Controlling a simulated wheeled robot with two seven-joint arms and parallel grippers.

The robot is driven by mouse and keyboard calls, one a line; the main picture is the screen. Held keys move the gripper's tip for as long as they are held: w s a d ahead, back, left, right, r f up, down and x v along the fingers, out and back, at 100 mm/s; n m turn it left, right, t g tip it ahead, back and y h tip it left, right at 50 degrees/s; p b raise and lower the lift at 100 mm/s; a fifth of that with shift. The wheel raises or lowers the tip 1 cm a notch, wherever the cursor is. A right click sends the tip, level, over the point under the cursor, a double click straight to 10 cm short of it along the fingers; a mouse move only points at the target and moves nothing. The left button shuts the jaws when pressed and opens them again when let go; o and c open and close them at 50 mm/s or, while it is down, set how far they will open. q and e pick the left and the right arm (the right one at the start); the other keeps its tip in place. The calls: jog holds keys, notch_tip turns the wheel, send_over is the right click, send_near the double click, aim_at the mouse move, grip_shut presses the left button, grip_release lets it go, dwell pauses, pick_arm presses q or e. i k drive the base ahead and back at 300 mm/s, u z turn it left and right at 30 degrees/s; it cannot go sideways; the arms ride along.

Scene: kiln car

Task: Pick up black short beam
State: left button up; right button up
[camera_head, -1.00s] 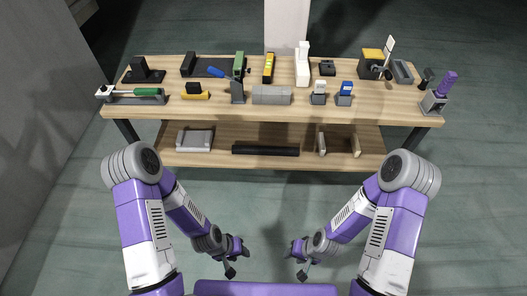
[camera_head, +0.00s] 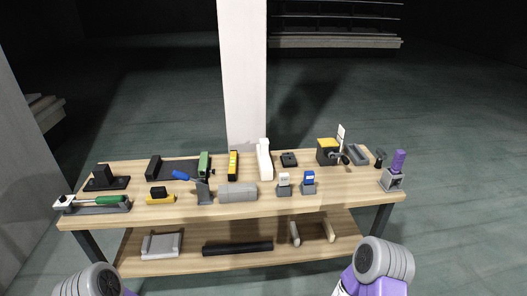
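A long black beam (camera_head: 238,248) lies flat on the lower shelf of the wooden bench, near its middle, running left to right. No gripper is near it in view. Both my grippers are out of the picture; only parts of my arms show at the bottom left and bottom right edges. Whether the grippers are open or shut is hidden.
The bench top (camera_head: 130,212) above the beam carries tools and blocks, including a grey block (camera_head: 238,194). A grey slab (camera_head: 161,245) lies left of the beam, two light wooden pieces (camera_head: 295,233) right of it. A white column (camera_head: 243,70) stands behind.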

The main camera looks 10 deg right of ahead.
aim_at(266, 246)
jog(key=k, duration=0.35)
jog(key=z, duration=0.1)
jog(key=i, duration=1.3)
jog(key=u, duration=0.65)
jog(key=i, duration=0.45)
